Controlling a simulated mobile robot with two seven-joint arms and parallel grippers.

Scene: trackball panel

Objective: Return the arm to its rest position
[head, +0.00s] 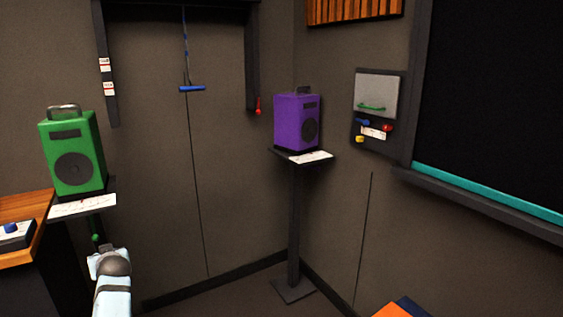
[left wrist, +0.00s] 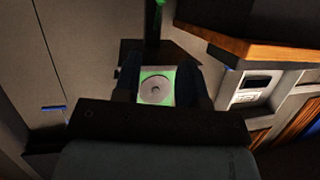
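My left arm comes up from the bottom left of the head view, and its gripper end (head: 106,258) is in front of and below the shelf with the green speaker. In the left wrist view two dark fingers of the left gripper (left wrist: 166,82) stand apart. A green and pale square with a grey disc (left wrist: 155,91) shows between them; I cannot tell if it touches them. The fingertips are dark and hard to make out. My right gripper is not in view.
A green speaker (head: 73,152) and a purple speaker (head: 297,121) stand on shelves. A wooden desk (head: 22,205) is at left. A wall panel (head: 378,109) has a green handle and coloured knobs. An orange object (head: 393,311) is at the bottom right. The middle floor looks clear.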

